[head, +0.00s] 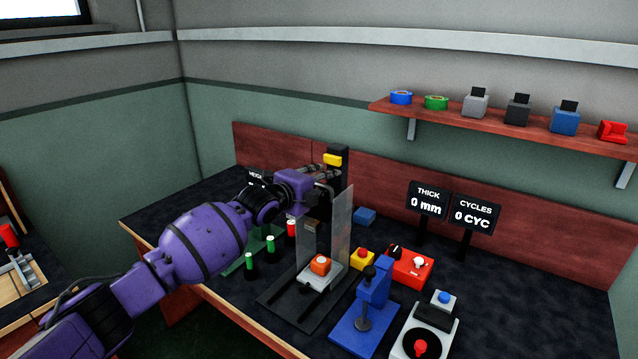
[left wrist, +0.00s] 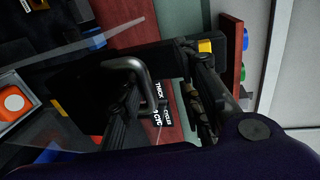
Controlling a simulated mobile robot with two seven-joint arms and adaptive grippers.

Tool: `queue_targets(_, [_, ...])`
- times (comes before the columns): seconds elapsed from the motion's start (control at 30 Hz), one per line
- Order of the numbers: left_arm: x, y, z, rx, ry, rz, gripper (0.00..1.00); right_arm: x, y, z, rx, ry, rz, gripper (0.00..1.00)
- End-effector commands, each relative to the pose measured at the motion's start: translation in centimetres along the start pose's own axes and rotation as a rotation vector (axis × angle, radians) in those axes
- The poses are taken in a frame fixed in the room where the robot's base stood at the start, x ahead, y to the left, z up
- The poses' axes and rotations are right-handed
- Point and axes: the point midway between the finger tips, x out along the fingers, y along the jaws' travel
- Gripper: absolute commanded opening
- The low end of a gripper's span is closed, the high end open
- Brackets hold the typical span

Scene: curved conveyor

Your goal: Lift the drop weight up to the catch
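The drop rig has a black upright column (head: 340,168) with a yellow catch piece (head: 332,159) near its top; the yellow also shows in the left wrist view (left wrist: 205,46). A grey bent handle (left wrist: 146,78), apparently the drop weight's, stands out from the dark column side. The weight's body is largely hidden behind my arm and the clear guard. My left gripper (head: 334,174) is high on the rig, just below the yellow piece. In the left wrist view its fingers (left wrist: 160,100) are spread, with the handle between them; contact is unclear. My right gripper is out of view.
An orange block (head: 320,265) sits at the rig's base beside a clear guard panel (head: 342,230). A blue press (head: 373,290), a red box (head: 410,268) and a yellow button box (head: 362,259) stand to the right. Green and red cylinders stand to the left.

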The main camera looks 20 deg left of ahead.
Motion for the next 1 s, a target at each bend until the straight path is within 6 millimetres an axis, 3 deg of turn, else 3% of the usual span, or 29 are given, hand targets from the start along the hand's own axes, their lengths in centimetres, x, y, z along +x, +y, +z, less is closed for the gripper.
queue_targets(0.17, [-1.7, -0.3, 0.1, 0.003, 0.001, -0.006, 0.29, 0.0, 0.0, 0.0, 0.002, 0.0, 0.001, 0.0])
queue_targets(0.6, [-10.3, 0.0, 0.1, 0.003, -0.001, 0.0, 0.29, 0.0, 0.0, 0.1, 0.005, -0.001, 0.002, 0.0])
queue_targets(0.8, [-11.8, -0.1, 0.0, 0.001, 0.001, -0.001, 0.29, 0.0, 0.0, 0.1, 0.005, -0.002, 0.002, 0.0])
queue_targets(1.0, [-11.9, 0.0, 0.0, 0.0, 0.0, 0.0, 0.29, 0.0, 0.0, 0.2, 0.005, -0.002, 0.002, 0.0])
